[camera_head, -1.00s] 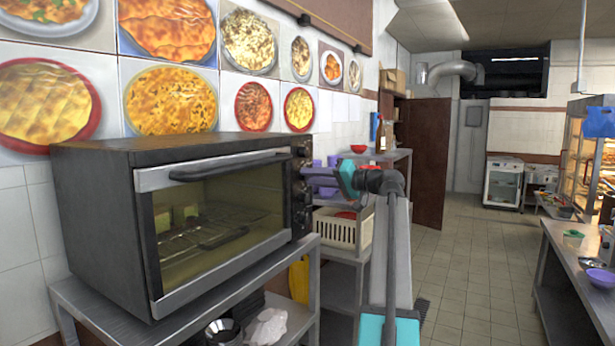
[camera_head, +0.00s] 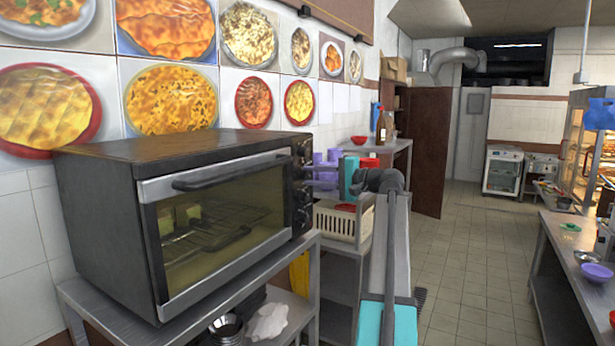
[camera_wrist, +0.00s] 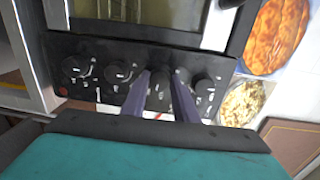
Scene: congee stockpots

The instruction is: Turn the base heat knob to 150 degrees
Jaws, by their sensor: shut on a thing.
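The black toaster oven (camera_head: 190,215) stands on a metal shelf unit at left, its glass door shut. Its control panel (camera_head: 302,185), on the right of its front, carries several black knobs in a row. In the wrist view, my gripper (camera_wrist: 163,76) has its two purple fingers on either side of one oven knob (camera_wrist: 159,94), the second from the right, and is shut on it. Other knobs show at left (camera_wrist: 75,66) and right (camera_wrist: 203,90). The panel's printing is too small to read, so I cannot tell which knob is base heat or its setting.
Behind my gripper stand a shelf with a cream basket (camera_head: 342,220) and purple cups (camera_head: 333,155). Bowls (camera_head: 227,328) sit under the oven. A counter (camera_head: 575,235) runs along the right. The tiled floor (camera_head: 465,240) between is clear.

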